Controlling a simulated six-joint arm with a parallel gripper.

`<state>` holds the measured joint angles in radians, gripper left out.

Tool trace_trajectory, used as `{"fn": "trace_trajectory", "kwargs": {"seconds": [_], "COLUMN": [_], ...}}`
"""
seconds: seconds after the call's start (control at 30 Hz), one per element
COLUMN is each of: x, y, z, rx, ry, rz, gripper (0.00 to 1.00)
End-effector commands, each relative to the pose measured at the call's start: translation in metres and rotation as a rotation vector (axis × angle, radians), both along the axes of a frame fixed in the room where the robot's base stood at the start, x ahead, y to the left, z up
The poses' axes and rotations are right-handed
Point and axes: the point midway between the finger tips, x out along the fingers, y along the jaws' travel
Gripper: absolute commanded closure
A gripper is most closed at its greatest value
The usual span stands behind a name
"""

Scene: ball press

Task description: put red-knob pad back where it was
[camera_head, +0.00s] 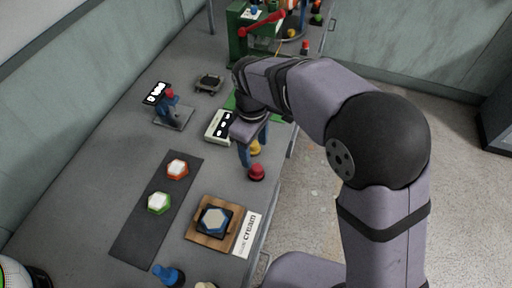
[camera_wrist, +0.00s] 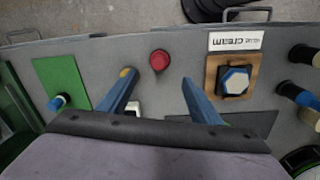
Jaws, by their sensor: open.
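A small red-knobbed piece (camera_head: 256,172) stands upright on the grey bench near its front edge; the wrist view shows it from above (camera_wrist: 159,60). I take it as the red-knob pad, but its underside is hidden. My gripper (camera_head: 254,152) points down close to it. In the wrist view my gripper (camera_wrist: 158,78) has its two blue fingers wide apart, with nothing between them. The red piece shows just beyond the fingertips, about midway between them, apart from both.
A wooden board (camera_head: 197,236) with a blue-grey hexagon block and "cream" label (camera_head: 247,236) lies in front. A dark mat (camera_head: 134,236) bears orange and green hexagons. A white display box (camera_head: 216,130), a scale-like stand (camera_head: 176,118) and a green press (camera_head: 237,45) stand farther back.

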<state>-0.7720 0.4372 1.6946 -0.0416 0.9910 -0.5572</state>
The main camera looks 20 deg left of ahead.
Motion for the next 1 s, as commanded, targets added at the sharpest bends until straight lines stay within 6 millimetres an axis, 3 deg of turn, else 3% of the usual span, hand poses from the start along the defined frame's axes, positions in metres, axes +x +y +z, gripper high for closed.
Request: {"fn": "trace_trajectory", "kwargs": {"seconds": [0.17, 0.27, 0.37, 0.47, 0.57, 0.7, 0.83, 1.0], "x": [0.001, 0.004, 0.009, 0.009, -0.001, -0.031, -0.064, -0.093], "y": [-0.002, -0.017, -0.050, -0.101, -0.158, -0.228, -0.270, -0.295], "z": [0.001, 0.001, 0.002, 0.002, -0.001, -0.009, -0.018, -0.027], "rx": [0.000, 0.001, 0.005, 0.010, 0.016, 0.025, 0.031, 0.034], "ry": [0.000, 0.001, 0.004, 0.007, 0.012, 0.015, 0.019, 0.021], "rz": [-0.007, -0.056, -0.174, -0.357, -0.582, -0.897, -1.133, -1.311], "gripper": [0.42, 0.42, 0.42, 0.42, 0.42, 0.42, 0.42, 0.42]}}
